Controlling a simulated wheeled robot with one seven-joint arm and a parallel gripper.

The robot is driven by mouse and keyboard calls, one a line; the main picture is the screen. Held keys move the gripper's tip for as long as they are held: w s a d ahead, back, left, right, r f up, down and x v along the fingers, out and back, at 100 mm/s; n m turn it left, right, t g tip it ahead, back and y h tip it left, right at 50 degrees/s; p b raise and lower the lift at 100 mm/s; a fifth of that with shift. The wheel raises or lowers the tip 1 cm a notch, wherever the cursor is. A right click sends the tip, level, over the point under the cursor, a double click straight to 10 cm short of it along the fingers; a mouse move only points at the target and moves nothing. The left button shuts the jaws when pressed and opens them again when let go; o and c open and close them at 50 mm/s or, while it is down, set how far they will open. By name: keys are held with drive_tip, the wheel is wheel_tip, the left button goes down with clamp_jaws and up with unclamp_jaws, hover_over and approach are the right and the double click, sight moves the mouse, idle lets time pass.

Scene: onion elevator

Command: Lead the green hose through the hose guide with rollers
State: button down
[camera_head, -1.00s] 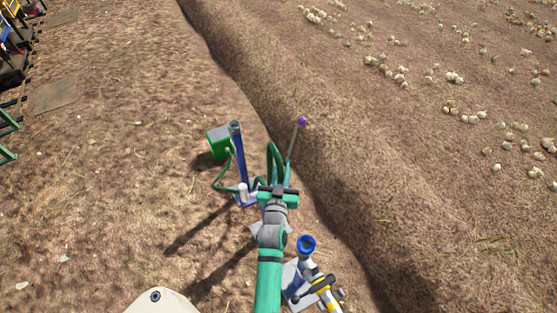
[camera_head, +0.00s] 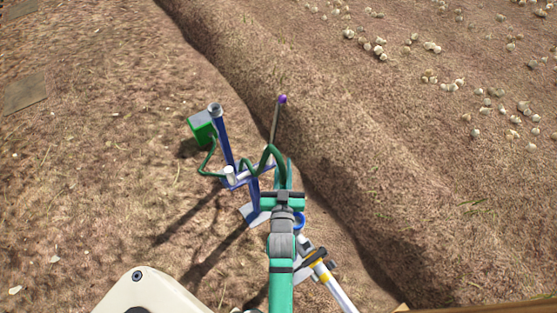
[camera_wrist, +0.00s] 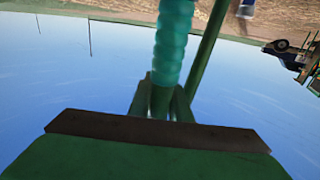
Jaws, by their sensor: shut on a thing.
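The green hose (camera_head: 247,166) runs from the green box in bends past the blue stand and up to my gripper in the head view. My gripper (camera_head: 285,178) is right of the stand; its fingers are small there and partly hidden by my wrist. In the wrist view my gripper (camera_wrist: 160,100) is shut on a ribbed teal length of hose (camera_wrist: 174,45). What looks like the hose guide is the blue frame with white roller-like parts (camera_head: 229,173). The hose passes close by these parts; I cannot tell whether it lies between them.
A green box (camera_head: 202,127) stands beside the tall blue post (camera_head: 221,135). A pole with a purple ball (camera_head: 282,99) rises beyond my gripper. A blue ring (camera_head: 299,221) and a white pipe with yellow bands (camera_head: 328,277) are close on the right. Bare soil lies left.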

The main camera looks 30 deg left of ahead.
drive_tip(key=s+d, duration=0.3)
drive_tip(key=d, duration=0.4)
idle(0.3)
drive_tip(key=shift+d, duration=0.15)
